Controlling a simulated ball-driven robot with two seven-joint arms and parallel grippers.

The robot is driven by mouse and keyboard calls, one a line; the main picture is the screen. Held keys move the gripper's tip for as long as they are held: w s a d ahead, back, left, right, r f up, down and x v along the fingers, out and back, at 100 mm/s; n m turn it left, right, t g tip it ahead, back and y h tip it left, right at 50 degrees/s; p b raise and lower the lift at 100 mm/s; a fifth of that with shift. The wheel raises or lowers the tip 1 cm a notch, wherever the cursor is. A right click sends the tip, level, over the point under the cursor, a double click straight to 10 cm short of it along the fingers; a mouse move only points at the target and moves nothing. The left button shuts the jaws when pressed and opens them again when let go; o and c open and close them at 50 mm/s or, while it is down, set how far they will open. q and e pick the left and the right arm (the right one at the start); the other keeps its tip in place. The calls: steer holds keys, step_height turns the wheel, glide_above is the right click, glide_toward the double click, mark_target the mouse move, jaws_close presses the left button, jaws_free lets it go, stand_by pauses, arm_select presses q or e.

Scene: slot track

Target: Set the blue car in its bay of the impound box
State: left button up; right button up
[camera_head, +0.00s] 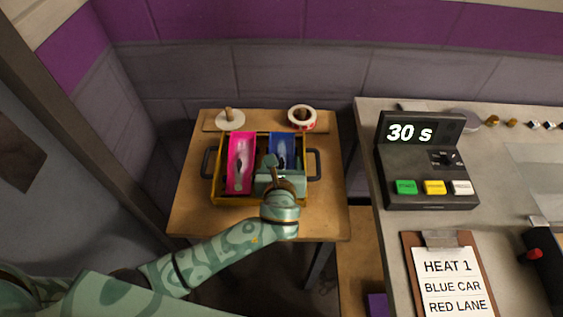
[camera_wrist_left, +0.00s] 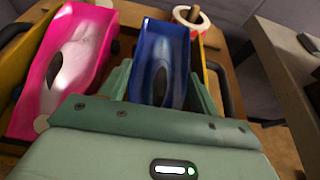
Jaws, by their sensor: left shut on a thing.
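The impound box (camera_head: 238,201) is yellow with black handles and stands on a small wooden table. A long pink car (camera_head: 241,160) lies in its left bay; it also shows in the wrist view (camera_wrist_left: 72,62). The blue car (camera_head: 283,147) is at the right bay, beside the pink one. My left gripper (camera_head: 281,168) is over the right half of the box, its fingers on both sides of the blue car (camera_wrist_left: 160,55), shut on it. The gripper hides the car's near end and the bay's front. I cannot tell whether the car touches the bay floor. My right gripper is not in view.
A tape roll (camera_head: 302,117) and a pale round piece with a peg (camera_head: 229,118) sit behind the box on the table (camera_head: 195,210). A grey bench (camera_head: 384,220) at right holds a timer reading 30 s (camera_head: 425,150) and a clipboard (camera_head: 448,275). A wall rises behind.

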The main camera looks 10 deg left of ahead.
mark_target(282, 163)
arm_select(q)
step_height(282, 163, up, 10)
steer(key=p, duration=0.4)
steer(key=shift+s+d+r, duration=0.1)
steer(key=shift+d+r, duration=0.05)
steer(key=shift+r, duration=0.15)
steer(key=s+a+r+m+h, duration=0.2)
steer(key=s+a+r, duration=0.4)
steer(key=a+r, duration=0.4)
step_height(282, 163, up, 4)
steer(key=shift+s+a+f+h, duration=0.2)
steer(key=shift+a+h, duration=0.1)
steer(key=shift+a, duration=0.1)
steer(key=shift+d+f, duration=0.1)
steer(key=shift+w, duration=0.1)
